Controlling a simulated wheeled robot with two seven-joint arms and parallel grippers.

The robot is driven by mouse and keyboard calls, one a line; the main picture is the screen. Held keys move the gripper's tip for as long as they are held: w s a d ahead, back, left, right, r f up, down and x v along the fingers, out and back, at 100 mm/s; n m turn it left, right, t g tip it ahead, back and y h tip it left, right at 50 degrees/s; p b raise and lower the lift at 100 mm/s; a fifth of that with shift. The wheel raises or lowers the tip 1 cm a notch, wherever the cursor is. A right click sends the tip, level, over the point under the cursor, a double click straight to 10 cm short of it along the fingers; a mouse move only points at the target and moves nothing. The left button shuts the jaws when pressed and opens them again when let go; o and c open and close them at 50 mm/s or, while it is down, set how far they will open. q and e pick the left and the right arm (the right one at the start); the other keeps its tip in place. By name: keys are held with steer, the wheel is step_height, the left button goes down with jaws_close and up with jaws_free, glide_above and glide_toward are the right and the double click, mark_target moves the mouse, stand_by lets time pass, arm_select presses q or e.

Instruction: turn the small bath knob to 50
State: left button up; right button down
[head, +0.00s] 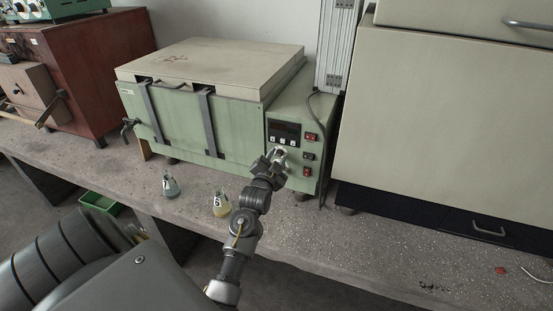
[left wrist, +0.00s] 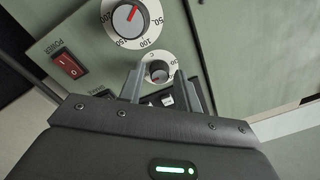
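The green bath (head: 190,115) has a control panel (head: 312,110) on its right end. In the left wrist view the small bath knob (left wrist: 158,75) is a dark knob on a white scale ring with a red pointer mark; its exact reading is too small to tell. My left gripper (left wrist: 159,77) is at the panel, its two fingers apart on either side of the small knob in the picture. Contact with the knob cannot be told. In the head view the left gripper (head: 277,157) hides most of this knob.
A larger dial (left wrist: 130,18) with a red pointer lies near the small one. A red power switch (left wrist: 68,65) is beside it. Flasks (head: 171,186) and (head: 221,204) stand on the bench before the bath. A large cabinet (head: 450,110) stands at right.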

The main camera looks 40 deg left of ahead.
arm_select(q)
jaws_close()
